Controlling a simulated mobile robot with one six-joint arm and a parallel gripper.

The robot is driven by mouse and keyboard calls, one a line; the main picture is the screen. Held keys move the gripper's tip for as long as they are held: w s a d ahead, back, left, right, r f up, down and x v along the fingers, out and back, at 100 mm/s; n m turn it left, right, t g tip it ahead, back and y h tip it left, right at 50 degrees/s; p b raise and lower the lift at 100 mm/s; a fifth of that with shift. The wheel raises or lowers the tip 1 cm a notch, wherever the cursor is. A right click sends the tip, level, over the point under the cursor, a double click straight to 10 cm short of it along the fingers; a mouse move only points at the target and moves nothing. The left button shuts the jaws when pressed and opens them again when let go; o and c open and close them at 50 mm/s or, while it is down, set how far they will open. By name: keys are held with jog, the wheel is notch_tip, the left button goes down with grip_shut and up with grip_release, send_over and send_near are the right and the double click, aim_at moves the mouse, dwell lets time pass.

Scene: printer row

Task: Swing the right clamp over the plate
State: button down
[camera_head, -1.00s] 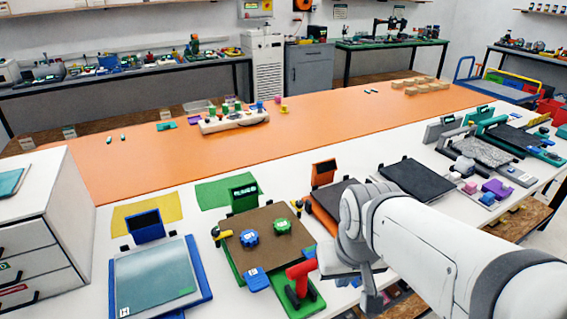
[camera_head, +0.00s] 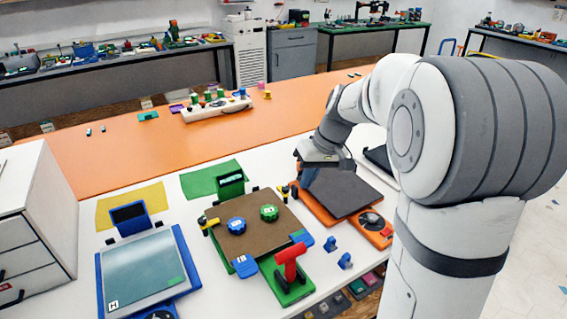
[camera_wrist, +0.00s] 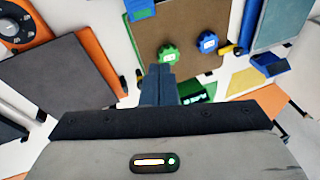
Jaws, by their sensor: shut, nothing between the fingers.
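The brown plate (camera_head: 252,238) lies on the green printer, with a blue gear-shaped piece (camera_head: 236,225) and a green one (camera_head: 269,212) on it. The right clamp (camera_head: 284,192), small and yellow, stands at the plate's back right edge. The left clamp (camera_head: 209,224) is at the left edge and also shows in the wrist view (camera_wrist: 229,50). My gripper (camera_head: 307,180) is shut and empty, just right of the right clamp; I cannot tell whether they touch. In the wrist view my fingers (camera_wrist: 160,82) are together beside the plate (camera_wrist: 180,22), and the right clamp is not clear there.
An orange printer with a dark plate (camera_head: 340,190) stands close right, under my gripper. A blue printer (camera_head: 145,270) is at the left. A red handle (camera_head: 290,258) rises at the green printer's front. A green screen box (camera_head: 230,184) stands behind the plate.

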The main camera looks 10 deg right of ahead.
jog(key=w+d+f+n+y, duration=0.1)
jog(key=w+f, duration=0.1)
jog(key=w, duration=0.3)
jog(key=w+d+f+n+y, duration=0.1)
jog(key=w+d+f, duration=0.1)
jog(key=w, duration=0.3)
jog(key=n+y, duration=0.1)
send_near(295, 188)
jog(key=r, duration=0.2)
jog(key=shift+s+a+r+t, duration=0.25)
jog(key=shift+a+r+t, duration=0.05)
jog(key=shift+r+t, duration=0.1)
jog(key=shift+a+f+y, duration=0.1)
jog(key=shift+f+y, duration=0.05)
jog(key=shift+y, duration=0.15)
jog(key=p+x, duration=0.1)
jog(key=x, duration=0.8)
jog(key=shift+a+f, duration=0.2)
jog(key=shift+f, duration=0.15)
jog(key=shift+d, duration=0.45)
jog(key=shift+a, duration=0.15)
